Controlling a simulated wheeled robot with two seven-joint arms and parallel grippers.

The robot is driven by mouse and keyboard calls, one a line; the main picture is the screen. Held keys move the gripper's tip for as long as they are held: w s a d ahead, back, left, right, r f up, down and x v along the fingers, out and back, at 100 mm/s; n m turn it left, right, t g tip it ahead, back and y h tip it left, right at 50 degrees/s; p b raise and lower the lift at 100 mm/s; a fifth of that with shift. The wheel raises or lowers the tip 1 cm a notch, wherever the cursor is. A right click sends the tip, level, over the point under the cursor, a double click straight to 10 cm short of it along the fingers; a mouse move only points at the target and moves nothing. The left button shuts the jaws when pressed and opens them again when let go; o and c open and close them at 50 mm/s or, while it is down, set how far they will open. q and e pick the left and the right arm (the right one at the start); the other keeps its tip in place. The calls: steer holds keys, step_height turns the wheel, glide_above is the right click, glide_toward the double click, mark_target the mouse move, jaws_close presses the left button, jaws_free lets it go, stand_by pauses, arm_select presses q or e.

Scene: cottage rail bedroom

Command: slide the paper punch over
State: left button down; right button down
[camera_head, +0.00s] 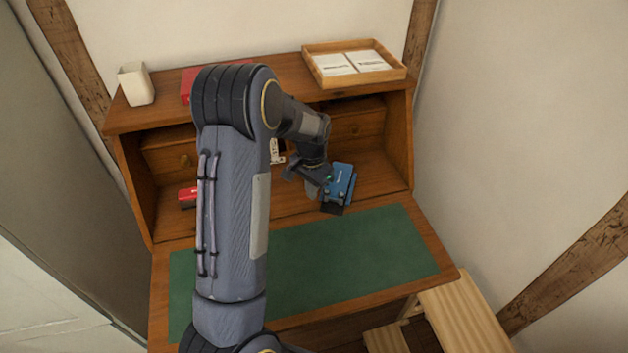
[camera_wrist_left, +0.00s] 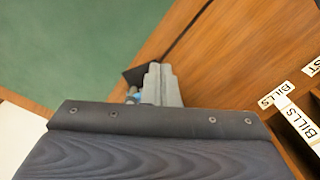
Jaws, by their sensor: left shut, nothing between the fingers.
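The paper punch (camera_head: 341,184) is blue with a dark base. It sits on the wooden desk just behind the green mat, toward the right side of the hutch. My left gripper (camera_head: 314,187) is shut and empty, close against the punch's left side in the head view; I cannot tell whether they touch. In the left wrist view the gripper's grey fingers (camera_wrist_left: 160,86) point out over the wood, and a dark corner and a bit of blue of the punch (camera_wrist_left: 131,92) show beside them, the rest hidden. My right gripper is not in view.
The green mat (camera_head: 350,255) covers the desk front and is clear. A wooden tray (camera_head: 398,74) with papers and a white cup (camera_head: 136,84) stand on the hutch top. A red item (camera_head: 187,197) lies at left. Labels reading BILLS (camera_wrist_left: 290,118) show at right in the wrist view.

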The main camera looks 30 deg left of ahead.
mark_target(321, 208)
arm_select(q)
step_height(321, 208, down, 6)
steer(key=shift+r, duration=0.1)
steer(key=w, duration=0.1)
steer(key=w+p, duration=0.1)
steer(key=shift+w+d+r, duration=0.2)
steer(key=shift+w, duration=0.15)
steer(key=shift+w+d+p, duration=0.1)
steer(key=shift+w+p, duration=0.25)
steer(key=shift+w, duration=0.3)
